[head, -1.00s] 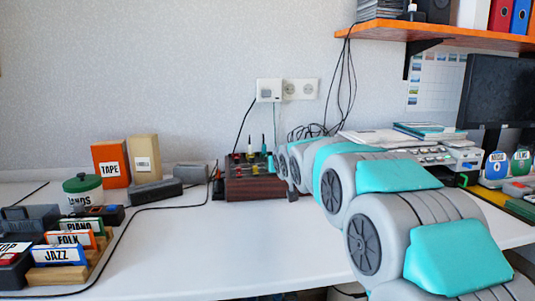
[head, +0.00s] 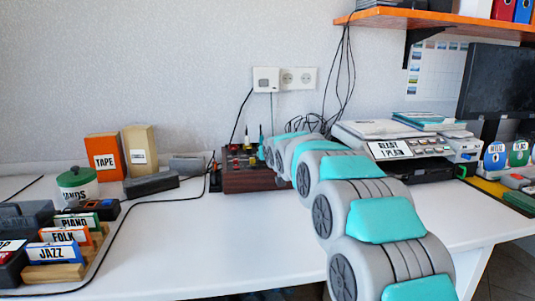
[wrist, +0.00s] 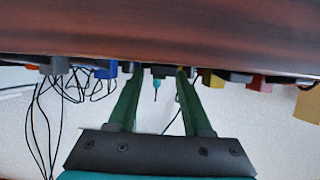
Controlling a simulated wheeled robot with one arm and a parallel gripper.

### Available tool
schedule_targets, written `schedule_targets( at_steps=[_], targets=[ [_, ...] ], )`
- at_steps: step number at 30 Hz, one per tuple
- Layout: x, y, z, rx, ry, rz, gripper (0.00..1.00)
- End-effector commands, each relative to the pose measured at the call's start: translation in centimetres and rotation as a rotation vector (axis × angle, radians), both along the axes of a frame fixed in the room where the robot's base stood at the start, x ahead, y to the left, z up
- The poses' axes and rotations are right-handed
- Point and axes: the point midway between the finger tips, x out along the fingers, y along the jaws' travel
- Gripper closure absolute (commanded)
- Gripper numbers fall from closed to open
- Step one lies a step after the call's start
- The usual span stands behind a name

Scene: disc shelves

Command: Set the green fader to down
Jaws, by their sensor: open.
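The dark wooden console (head: 247,182) stands at the back of the white table, with small coloured controls on top. Its wood face also fills the top of the wrist view (wrist: 160,35). My gripper (wrist: 158,75) is open, its two dark green fingers reaching to the console's edge. A small teal piece (wrist: 157,84) shows between the fingertips; I cannot tell whether it is the green fader. A blue control (wrist: 106,70) is to the left and a yellow one (wrist: 213,79) to the right. In the head view, my arm hides the gripper and the console's right end.
A printer (head: 405,150) stands right of the console, behind my arm. Black cables (head: 345,90) hang down the wall. A grey block (head: 186,166) and a dark box (head: 150,185) lie to the left. The table's middle front is clear.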

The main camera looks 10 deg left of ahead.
Motion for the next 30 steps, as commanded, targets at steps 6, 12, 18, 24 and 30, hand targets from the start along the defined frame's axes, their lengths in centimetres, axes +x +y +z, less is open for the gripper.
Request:
schedule_targets(
  at_steps=[6,12,18,24,30],
  targets=[
    [0.46,0.09,-0.27,0.000,0.001,0.000,0.50],
    [0.44,0.07,-0.25,-0.001,0.001,-0.001,0.57],
    [0.43,0.06,-0.23,-0.001,0.001,-0.001,0.79],
    [0.42,0.07,-0.24,-0.001,0.001,-0.001,1.00],
    [0.41,0.07,-0.23,0.000,0.001,0.000,1.00]
  ],
)
